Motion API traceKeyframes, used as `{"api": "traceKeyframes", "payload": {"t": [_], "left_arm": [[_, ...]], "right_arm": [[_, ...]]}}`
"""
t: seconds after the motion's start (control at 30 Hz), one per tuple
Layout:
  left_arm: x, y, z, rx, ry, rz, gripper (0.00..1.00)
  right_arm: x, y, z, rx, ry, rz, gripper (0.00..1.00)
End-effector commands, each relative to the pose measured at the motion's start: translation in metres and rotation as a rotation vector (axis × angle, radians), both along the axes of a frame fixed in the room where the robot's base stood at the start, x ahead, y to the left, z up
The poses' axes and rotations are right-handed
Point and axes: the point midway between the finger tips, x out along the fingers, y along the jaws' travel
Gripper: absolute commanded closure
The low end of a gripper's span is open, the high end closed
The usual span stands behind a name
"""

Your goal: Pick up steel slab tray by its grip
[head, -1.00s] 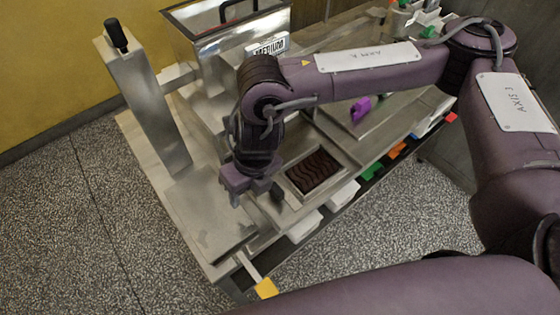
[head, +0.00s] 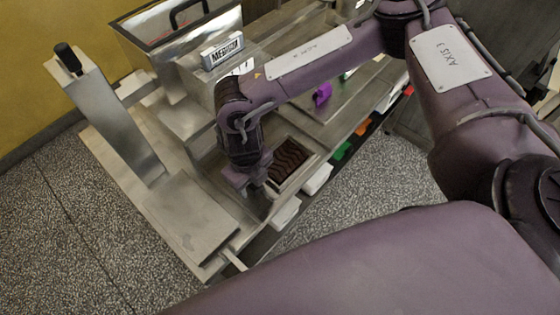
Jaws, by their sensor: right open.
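The steel slab tray (head: 307,169) lies on the steel bench right of centre, with a dark brown, wavy slab (head: 288,160) in it. My right gripper (head: 258,197) points down at the tray's near left end, close to the slab. It is open. The gripper covers that end of the tray, so the grip is hidden and I cannot tell whether the fingers are around it or touching it. My left gripper is not in view.
A flat steel plate (head: 190,222) lies left of the gripper. A steel post with a black knob (head: 66,55) stands at the left, and a steel hopper (head: 185,45) at the back. A purple object (head: 322,95) lies beyond the tray. White bins (head: 317,180) sit along the bench's right edge.

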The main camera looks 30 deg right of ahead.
Motion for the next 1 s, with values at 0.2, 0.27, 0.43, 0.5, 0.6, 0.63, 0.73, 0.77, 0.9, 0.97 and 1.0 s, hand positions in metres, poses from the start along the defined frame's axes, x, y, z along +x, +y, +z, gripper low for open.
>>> {"api": "traceKeyframes", "payload": {"t": [0.2,0.27,0.43,0.5,0.6,0.63,0.73,0.77,0.9,0.97,1.0], "left_arm": [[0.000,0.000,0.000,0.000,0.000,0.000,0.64],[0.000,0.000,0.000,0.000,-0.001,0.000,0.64],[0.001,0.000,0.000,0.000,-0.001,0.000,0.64],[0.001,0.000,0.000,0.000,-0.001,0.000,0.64],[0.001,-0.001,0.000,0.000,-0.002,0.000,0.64],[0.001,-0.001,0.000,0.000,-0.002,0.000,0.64],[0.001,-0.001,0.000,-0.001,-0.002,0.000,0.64],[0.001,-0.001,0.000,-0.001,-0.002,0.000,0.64],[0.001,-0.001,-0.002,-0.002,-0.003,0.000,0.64],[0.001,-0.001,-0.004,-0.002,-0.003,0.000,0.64],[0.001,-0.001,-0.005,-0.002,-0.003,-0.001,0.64]], "right_arm": [[0.000,0.000,0.000,0.000,0.000,0.000,0.64],[0.000,0.000,0.000,0.000,0.000,0.000,0.72],[0.000,0.000,0.000,0.000,0.000,0.000,0.94],[0.000,0.000,0.000,0.000,0.000,0.000,1.00],[0.001,0.000,0.002,0.000,-0.003,0.000,1.00],[0.001,0.000,0.002,0.000,-0.003,0.000,1.00],[0.001,0.000,0.002,0.000,-0.003,0.000,1.00],[0.001,0.000,0.002,0.000,-0.003,0.000,1.00],[0.002,0.000,0.007,0.001,-0.004,0.000,1.00],[0.002,0.000,0.011,0.001,-0.005,0.000,1.00],[0.002,0.001,0.015,0.003,-0.004,0.000,1.00]]}}
